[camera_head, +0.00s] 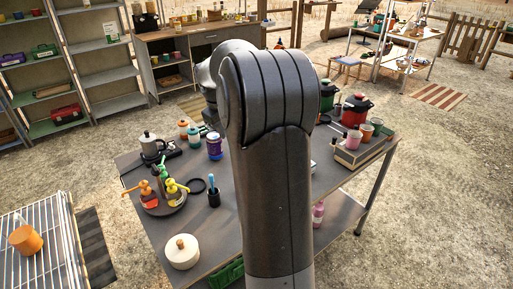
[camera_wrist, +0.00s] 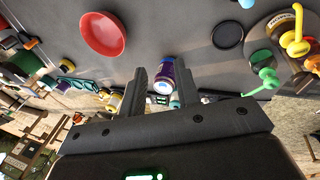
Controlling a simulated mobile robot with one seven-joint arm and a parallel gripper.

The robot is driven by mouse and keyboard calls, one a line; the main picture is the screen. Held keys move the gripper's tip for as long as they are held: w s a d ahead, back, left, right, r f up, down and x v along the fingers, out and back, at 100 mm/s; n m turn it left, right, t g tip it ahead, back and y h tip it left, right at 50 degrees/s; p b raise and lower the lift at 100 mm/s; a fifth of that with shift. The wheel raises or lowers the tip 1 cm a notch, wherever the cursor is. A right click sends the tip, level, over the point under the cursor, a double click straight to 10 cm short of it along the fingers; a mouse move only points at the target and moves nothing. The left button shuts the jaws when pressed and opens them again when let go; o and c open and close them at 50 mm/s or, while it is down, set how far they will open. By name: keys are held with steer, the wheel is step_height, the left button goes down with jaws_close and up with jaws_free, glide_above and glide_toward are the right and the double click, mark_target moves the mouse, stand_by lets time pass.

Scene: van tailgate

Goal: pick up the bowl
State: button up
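A red round bowl (camera_wrist: 103,35) sits on the dark grey table top in the wrist view, at the upper left. In the head view my arm covers the middle of the table, and I do not see the bowl there. My gripper (camera_wrist: 160,80) shows in the wrist view with its two fingers apart. A purple jar (camera_wrist: 164,76) appears between the fingers, seemingly beyond them; I see no contact. The bowl lies outside the fingers, off to their left and apart from them.
A black disc (camera_wrist: 228,37) lies right of the bowl.

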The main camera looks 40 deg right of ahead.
steer(key=w+d+f+g, duration=0.1)
steer(key=w+d+f, duration=0.1)
steer(key=d+f, duration=0.45)
steer(key=w+d+f, duration=0.3)
steer(key=d+f, duration=0.2)
steer(key=d, duration=0.2)
steer(key=x, duration=1)
steer(key=shift+s+d, duration=0.15)
steer(key=shift+s, duration=0.15)
jaws_close()
